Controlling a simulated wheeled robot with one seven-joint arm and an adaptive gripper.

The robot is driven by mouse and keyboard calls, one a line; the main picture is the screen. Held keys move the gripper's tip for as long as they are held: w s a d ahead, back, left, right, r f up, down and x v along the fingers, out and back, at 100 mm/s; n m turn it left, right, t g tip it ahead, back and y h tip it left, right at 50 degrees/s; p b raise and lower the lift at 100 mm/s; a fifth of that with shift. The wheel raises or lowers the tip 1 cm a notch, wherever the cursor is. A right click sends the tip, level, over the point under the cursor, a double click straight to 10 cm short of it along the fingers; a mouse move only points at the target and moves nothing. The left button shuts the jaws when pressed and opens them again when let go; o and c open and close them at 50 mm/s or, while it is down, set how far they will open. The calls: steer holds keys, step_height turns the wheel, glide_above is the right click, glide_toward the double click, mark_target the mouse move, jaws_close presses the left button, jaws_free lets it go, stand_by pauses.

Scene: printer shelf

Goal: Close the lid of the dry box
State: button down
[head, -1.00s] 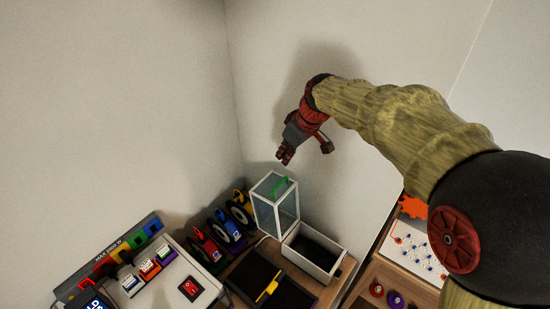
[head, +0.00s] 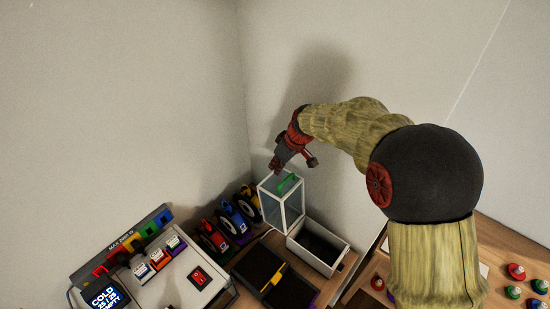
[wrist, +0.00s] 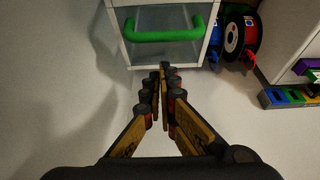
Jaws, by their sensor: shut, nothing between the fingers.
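The dry box (head: 331,265) is a white open-topped bin with a dark inside. Its lid (head: 299,207), white-framed with clear panes, stands raised at the bin's back left. A green handle (head: 287,184) is on the lid; the handle also shows in the wrist view (wrist: 165,36). My gripper (head: 275,167) is shut and empty, pointing down just above and left of the handle in the head view. In the wrist view my gripper's fingertips (wrist: 161,75) are near the lid's edge, below the handle. I cannot tell whether they touch the lid.
Several spools (head: 232,220) stand in a row left of the lid. A dark tray (head: 258,266) with a yellow part lies in front. A white printer-like unit (head: 170,277) with a red switch is at left. Small coloured knobs (head: 515,271) sit on wood at right. Walls rise behind.

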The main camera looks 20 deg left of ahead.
steer(key=shift+s+d+r, duration=0.1)
steer(key=shift+s+d, duration=0.15)
steer(key=shift+d, duration=0.25)
steer(key=shift+s+d+r, duration=0.1)
steer(key=shift+s+d, duration=0.15)
steer(key=shift+d, duration=0.25)
steer(key=shift+f, duration=0.2)
steer(key=shift+d+r, duration=0.1)
